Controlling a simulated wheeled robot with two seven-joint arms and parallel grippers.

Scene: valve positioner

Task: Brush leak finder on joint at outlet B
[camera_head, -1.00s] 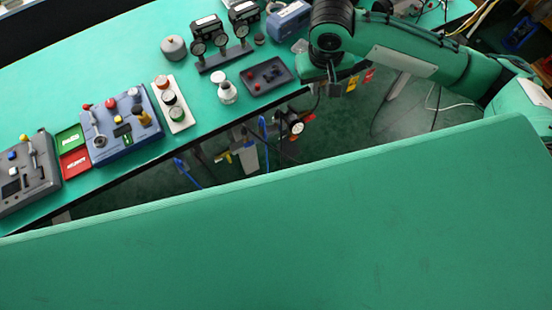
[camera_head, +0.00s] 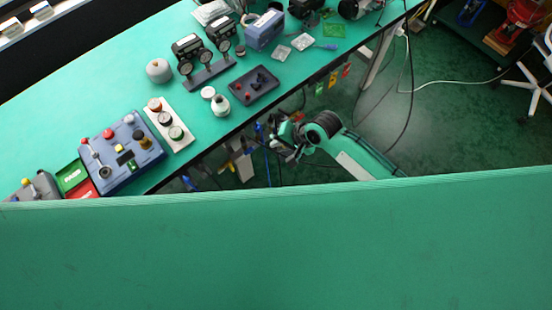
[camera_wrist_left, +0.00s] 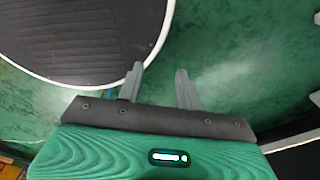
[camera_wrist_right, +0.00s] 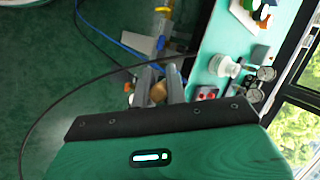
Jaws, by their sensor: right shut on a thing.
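My right gripper (camera_head: 285,142) hangs low in front of the table's front edge in the head view. In the right wrist view its fingers (camera_wrist_right: 160,85) are shut on a small brown-orange thing (camera_wrist_right: 157,93), mostly hidden between them; I cannot tell if it is a brush. A white round pot (camera_head: 220,105) stands on the table left of a dark tray (camera_head: 253,85); a white pot also shows in the right wrist view (camera_wrist_right: 222,65). I cannot pick out outlet B or its label. My left gripper (camera_wrist_left: 160,88) is open and empty over the floor in its wrist view.
A gauge stand (camera_head: 208,75), a blue-grey block (camera_head: 265,30), a grey knob weight (camera_head: 159,70) and a blue panel (camera_head: 121,155) stand on the green table (camera_head: 90,90). Cables (camera_head: 410,75) hang at right. A large green surface (camera_head: 280,250) fills the foreground.

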